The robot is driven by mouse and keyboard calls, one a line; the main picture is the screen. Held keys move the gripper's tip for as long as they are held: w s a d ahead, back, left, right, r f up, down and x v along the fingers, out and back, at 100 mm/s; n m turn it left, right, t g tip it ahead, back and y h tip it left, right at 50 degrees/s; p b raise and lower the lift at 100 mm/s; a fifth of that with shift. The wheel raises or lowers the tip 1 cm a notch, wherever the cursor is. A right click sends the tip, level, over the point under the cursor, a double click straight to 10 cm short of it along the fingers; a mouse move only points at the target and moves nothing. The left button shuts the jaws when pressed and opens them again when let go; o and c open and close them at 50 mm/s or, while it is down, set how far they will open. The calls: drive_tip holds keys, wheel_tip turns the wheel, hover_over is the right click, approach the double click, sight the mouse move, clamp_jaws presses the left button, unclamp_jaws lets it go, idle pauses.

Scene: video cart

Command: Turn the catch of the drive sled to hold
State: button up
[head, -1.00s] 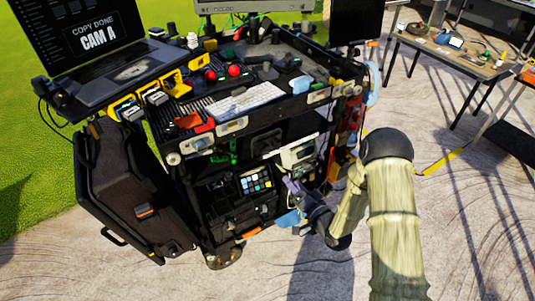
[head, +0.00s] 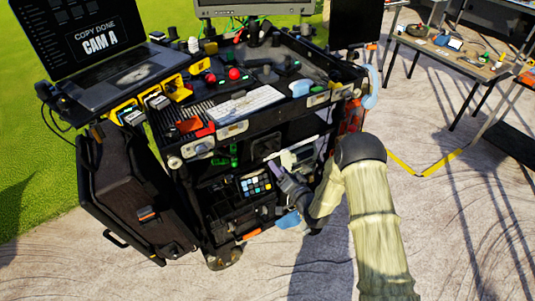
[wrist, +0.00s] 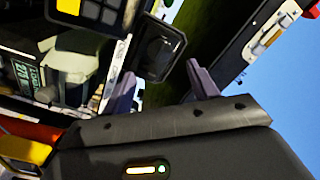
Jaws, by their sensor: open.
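My gripper (head: 284,178) is open and empty at the cart's right part, in front of the middle shelf. In the wrist view its two purple-grey fingers (wrist: 163,86) stand apart. A pale grey-white unit (head: 300,156) sits on the middle shelf just beyond the fingers, partly covered by my arm. In the wrist view a pale unit with a small green display (wrist: 36,76) is left of the fingers, and a dark square frame (wrist: 163,46) shows between and beyond them. I cannot tell which part is the drive sled, and its catch cannot be made out.
The cart (head: 188,215) holds a colour chart (head: 256,184) on the lower shelf. Its crowded top carries a white keyboard (head: 246,103) and a laptop (head: 100,60). A black case (head: 135,200) hangs at the left. Open floor lies right, before another table (head: 455,60).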

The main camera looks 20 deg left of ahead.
sight(267, 154)
drive_tip(key=p+x, duration=0.1)
drive_tip(key=x, duration=0.7)
drive_tip(key=shift+w+a, duration=0.15)
drive_tip(key=shift+w, duration=0.05)
drive_tip(key=c, duration=1)
drive_tip(key=shift+f, duration=0.1)
